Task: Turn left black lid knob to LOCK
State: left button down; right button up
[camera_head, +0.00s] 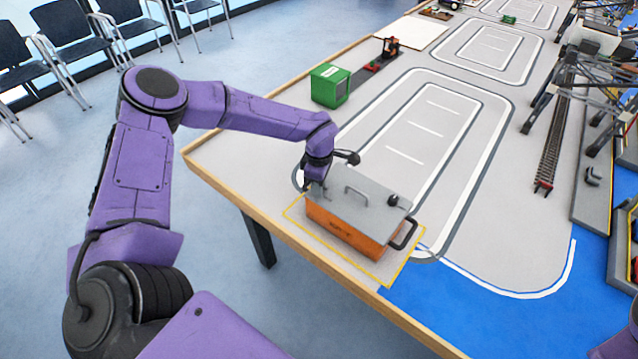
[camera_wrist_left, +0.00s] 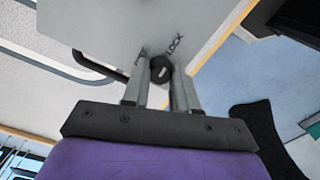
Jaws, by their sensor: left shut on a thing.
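An orange box (camera_head: 345,231) with a grey lid (camera_head: 362,203) stands inside a yellow outline on the table. The lid has a handle in its middle and a black knob (camera_head: 393,200) at its right end. My left gripper (camera_head: 315,190) is at the lid's left end and hides the left knob in the head view. In the left wrist view the left black knob (camera_wrist_left: 161,67) sits between the two fingers of my left gripper (camera_wrist_left: 160,82), which is shut on it. The word LOCK is printed on the lid beside it. My right gripper is not in view.
A black side handle (camera_head: 405,236) sticks out at the box's right end. A green box (camera_head: 329,86) stands farther back on the table (camera_head: 235,150). Model cranes and track (camera_head: 556,130) fill the right side. The table's wooden edge runs close to the orange box.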

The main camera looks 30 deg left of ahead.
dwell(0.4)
pick_arm(q)
jog(key=c, duration=0.9)
grip_release()
jog(key=shift+o, duration=0.2)
notch_tip(320, 180, up, 11)
jog(key=b, duration=0.2)
jog(key=shift+f, duration=0.2)
jog(key=shift+f, duration=0.1)
